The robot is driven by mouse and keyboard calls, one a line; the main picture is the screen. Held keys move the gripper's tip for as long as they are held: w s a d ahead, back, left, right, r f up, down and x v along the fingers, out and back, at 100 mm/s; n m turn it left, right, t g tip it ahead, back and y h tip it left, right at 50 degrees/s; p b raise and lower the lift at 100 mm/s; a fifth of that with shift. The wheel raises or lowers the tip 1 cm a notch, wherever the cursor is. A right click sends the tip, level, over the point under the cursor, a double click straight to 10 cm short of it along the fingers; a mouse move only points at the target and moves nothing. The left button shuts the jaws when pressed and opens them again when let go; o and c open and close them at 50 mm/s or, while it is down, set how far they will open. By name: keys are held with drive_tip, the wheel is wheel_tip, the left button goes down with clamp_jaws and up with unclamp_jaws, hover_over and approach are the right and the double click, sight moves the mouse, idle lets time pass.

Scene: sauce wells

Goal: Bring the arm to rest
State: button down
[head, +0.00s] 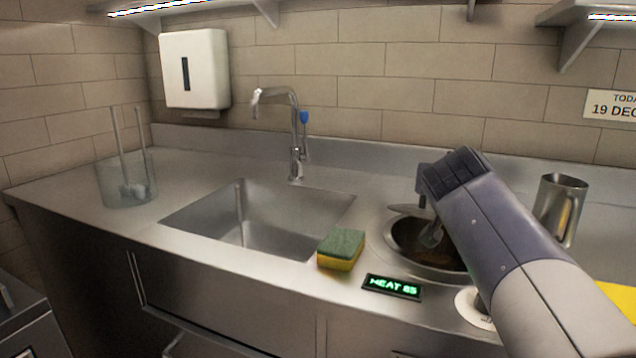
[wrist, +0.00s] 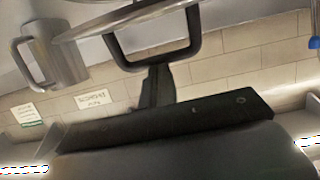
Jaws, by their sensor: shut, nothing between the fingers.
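My arm reaches in from the lower right of the head view. My own dark forearm hides part of the well. In the wrist view, which looks upside down, a dark frame (wrist: 153,66) stands in the middle.
A metal jug (head: 566,207) stands right of my arm. Left are the sink (head: 262,215), the tap (head: 294,140) and a clear container (head: 112,185) with utensils.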

drive_tip(key=shift+w+d+r+g+y+p, duration=0.3)
drive_tip(key=shift+w+r+g+p, duration=0.35)
drive_tip(key=shift+p, duration=1.6)
drive_tip(key=shift+w+d+r+g+y+p, duration=0.35)
drive_tip(key=shift+w+r+p, duration=0.5)
drive_tip(key=shift+p, duration=1.4)
drive_tip(key=shift+w+r+g+p, duration=0.1)
drive_tip(key=shift+r+g+p, duration=0.2)
drive_tip(key=shift+p, duration=0.65)
drive_tip(key=shift+w, duration=0.1)
drive_tip(key=shift+f, duration=0.1)
